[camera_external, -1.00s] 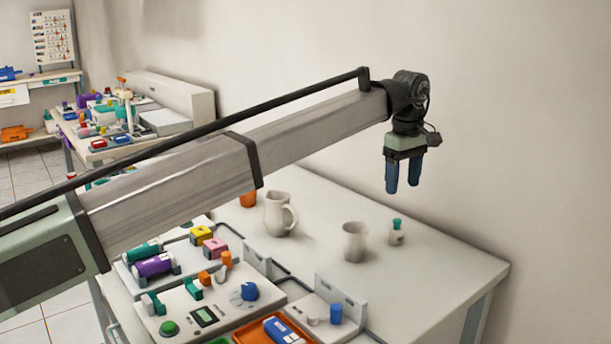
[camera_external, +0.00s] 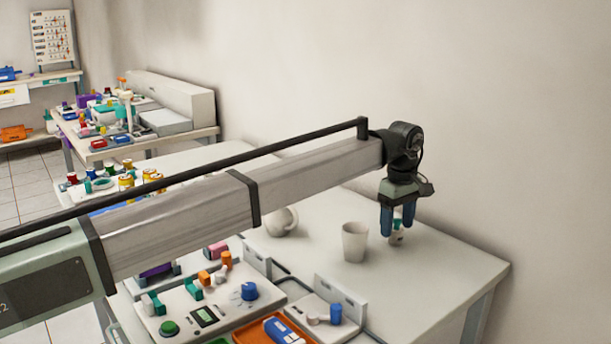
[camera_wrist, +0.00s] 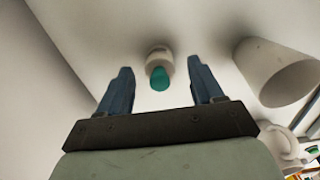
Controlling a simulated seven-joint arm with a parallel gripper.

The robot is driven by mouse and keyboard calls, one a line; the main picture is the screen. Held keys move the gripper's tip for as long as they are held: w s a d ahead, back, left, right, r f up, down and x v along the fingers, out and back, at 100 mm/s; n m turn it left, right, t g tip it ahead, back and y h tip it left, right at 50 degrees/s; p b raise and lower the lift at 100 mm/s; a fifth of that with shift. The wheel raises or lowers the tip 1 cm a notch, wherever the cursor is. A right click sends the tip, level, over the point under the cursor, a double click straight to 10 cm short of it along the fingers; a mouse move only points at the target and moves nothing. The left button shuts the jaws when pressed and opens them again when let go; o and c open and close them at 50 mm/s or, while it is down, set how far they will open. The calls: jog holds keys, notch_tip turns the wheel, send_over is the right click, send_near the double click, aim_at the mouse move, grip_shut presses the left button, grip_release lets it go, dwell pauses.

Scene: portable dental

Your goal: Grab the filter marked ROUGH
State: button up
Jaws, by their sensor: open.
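A small white container with a teal top (camera_external: 397,239) stands near the far right part of the white table. In the wrist view the container (camera_wrist: 158,56) shows with its teal top pointing towards me, between the two blue fingers. I cannot read any ROUGH marking on it or on anything else, so I cannot tell which thing is the filter. My gripper (camera_external: 398,230) is open and hangs fingers down just over the container, partly hiding it. In the wrist view my gripper (camera_wrist: 160,70) has nothing held between its fingers.
A white cup (camera_external: 355,243) stands close to the left of the container. A white jug (camera_external: 283,222) is farther left, partly behind my arm. A control panel (camera_external: 185,305) and an orange tray (camera_external: 250,333) are at the front. The table's right end is clear.

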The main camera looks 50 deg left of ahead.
notch_tip(320, 180, down, 2)
jog(key=shift+f, duration=0.15)
jog(key=c, duration=1.1)
